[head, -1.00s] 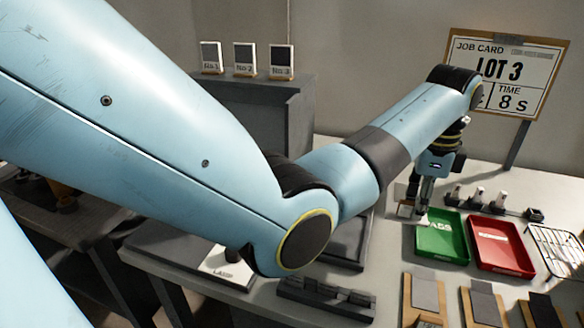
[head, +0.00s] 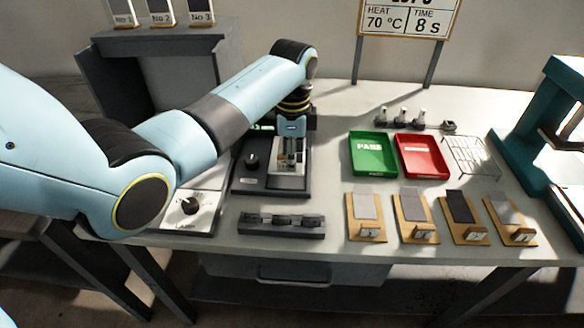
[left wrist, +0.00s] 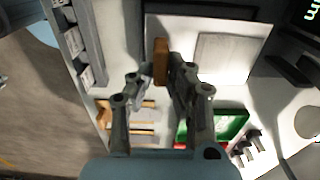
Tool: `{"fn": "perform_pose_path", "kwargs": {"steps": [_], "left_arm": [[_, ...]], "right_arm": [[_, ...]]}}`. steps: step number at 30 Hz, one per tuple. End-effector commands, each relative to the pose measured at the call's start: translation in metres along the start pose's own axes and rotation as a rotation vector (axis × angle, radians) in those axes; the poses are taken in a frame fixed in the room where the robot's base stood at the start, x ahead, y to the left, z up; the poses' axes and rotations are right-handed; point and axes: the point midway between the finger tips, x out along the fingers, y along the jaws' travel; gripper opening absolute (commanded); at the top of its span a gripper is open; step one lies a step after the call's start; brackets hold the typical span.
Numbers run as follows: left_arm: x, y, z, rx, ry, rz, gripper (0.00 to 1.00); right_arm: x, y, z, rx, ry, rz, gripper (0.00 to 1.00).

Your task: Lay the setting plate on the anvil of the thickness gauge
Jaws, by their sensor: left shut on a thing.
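My left gripper (head: 291,158) points down over the dark thickness gauge (head: 242,184), which has a black knob and a lit readout. In the left wrist view the left gripper (left wrist: 163,75) is shut on a small brown block, which I take to be the grip of the setting plate (left wrist: 161,60). A pale flat surface with a lighter square lies beyond the fingertips; I cannot tell whether it is plate or anvil. The fingers hide much of the anvil in the head view, so contact is unclear. My right gripper is out of view.
A green tray (head: 373,155), red tray (head: 420,156) and wire rack (head: 472,157) are to the right. Several wooden sample boards line the front edge. A teal press (head: 540,120) stands far right.

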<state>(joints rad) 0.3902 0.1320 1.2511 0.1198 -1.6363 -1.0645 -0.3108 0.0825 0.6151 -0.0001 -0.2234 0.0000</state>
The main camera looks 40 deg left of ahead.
Motion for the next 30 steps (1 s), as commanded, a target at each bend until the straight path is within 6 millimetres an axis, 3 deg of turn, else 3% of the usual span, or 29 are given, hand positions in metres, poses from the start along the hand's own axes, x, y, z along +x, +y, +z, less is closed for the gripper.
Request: {"fn": "perform_pose_path", "kwargs": {"steps": [8,18,19,24,30], "left_arm": [[0.038,0.001,0.0,0.001,0.0,0.002,0.0],[0.041,0.001,0.0,0.001,0.0,0.001,0.0],[0.042,0.001,0.0,0.001,0.0,0.002,0.15],[0.041,0.001,0.0,0.0,0.0,0.001,0.37],[0.041,0.001,0.0,0.0,0.0,0.001,0.37]], "right_arm": [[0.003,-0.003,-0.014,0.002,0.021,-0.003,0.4],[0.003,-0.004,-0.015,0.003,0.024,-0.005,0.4],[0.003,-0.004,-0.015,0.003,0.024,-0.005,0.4],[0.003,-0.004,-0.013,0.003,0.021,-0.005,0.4],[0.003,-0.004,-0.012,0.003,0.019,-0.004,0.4]]}}
